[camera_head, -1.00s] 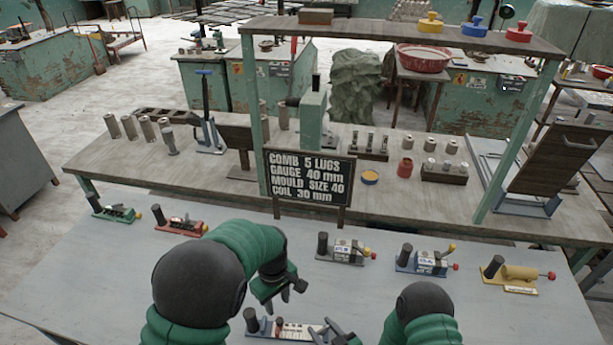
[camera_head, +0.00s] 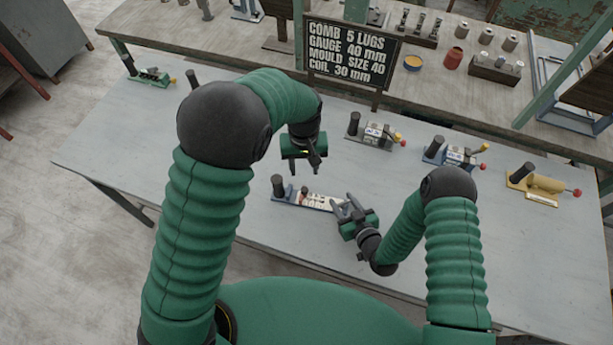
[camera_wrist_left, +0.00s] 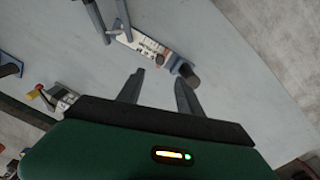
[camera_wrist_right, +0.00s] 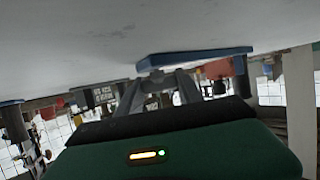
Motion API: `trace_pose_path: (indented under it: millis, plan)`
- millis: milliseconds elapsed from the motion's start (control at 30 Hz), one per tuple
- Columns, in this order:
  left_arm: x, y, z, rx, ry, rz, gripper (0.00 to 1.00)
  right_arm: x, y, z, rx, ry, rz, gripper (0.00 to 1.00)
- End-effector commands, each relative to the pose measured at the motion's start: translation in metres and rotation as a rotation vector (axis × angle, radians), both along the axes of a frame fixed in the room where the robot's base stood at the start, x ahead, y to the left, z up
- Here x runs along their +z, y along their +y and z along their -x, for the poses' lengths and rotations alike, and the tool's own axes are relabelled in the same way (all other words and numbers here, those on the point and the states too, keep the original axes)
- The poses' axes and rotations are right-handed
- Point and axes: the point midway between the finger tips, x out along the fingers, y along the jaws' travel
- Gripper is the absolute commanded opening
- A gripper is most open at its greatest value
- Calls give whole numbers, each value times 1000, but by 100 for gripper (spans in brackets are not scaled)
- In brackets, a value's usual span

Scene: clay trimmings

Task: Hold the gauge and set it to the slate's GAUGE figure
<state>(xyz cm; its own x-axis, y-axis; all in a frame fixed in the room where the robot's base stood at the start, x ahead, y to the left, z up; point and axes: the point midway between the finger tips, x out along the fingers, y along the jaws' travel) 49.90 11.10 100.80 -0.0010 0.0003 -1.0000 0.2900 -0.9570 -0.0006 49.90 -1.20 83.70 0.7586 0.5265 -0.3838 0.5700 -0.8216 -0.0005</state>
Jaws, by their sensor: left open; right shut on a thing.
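The slate (camera_head: 350,52) reads COMB 5 LUGS, GAUGE 40 mm, MOULD SIZE 40, COIL 30 mm. The gauge (camera_head: 318,202) lies on the near table, with a blue base, a pale marked scale and a dark post at its left end. It also shows in the left wrist view (camera_wrist_left: 150,45); its markings are too small to read. My right gripper (camera_head: 345,208) is shut on the gauge's right end, and its blue base (camera_wrist_right: 200,55) shows at the jaws in the right wrist view. My left gripper (camera_head: 314,168) is open and empty, above and behind the gauge's left part.
Behind stand a grey tool (camera_head: 372,131), a blue-based tool (camera_head: 455,155) and a yellow tool (camera_head: 540,183). A green tool (camera_head: 148,77) sits at the far left.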

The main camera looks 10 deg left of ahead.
Motion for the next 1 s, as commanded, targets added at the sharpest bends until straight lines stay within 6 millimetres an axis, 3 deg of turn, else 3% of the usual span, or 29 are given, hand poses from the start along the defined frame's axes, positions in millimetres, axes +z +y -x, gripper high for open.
trace_pose_path:
  millis: [167, 400, 567, 933, 1000]
  plan:
    - [-21, 0, 1, -38, 4, -1, 43, 0, 0, 0, 0, -1, -2, 0]
    - [-79, 0, 1, -36, 4, -1, 43, 1, 0, -1, 0, -1, -2, 0]
    - [-108, 0, 1, -34, 3, 0, 43, 1, 0, 0, 0, -2, -1, 0]
    - [-118, 0, 0, -34, -1, 1, 43, 1, 0, 0, 0, -2, -1, 0]
    - [-118, 0, 0, -34, -1, 1, 34, 1, 0, 0, 0, -2, -1, 0]
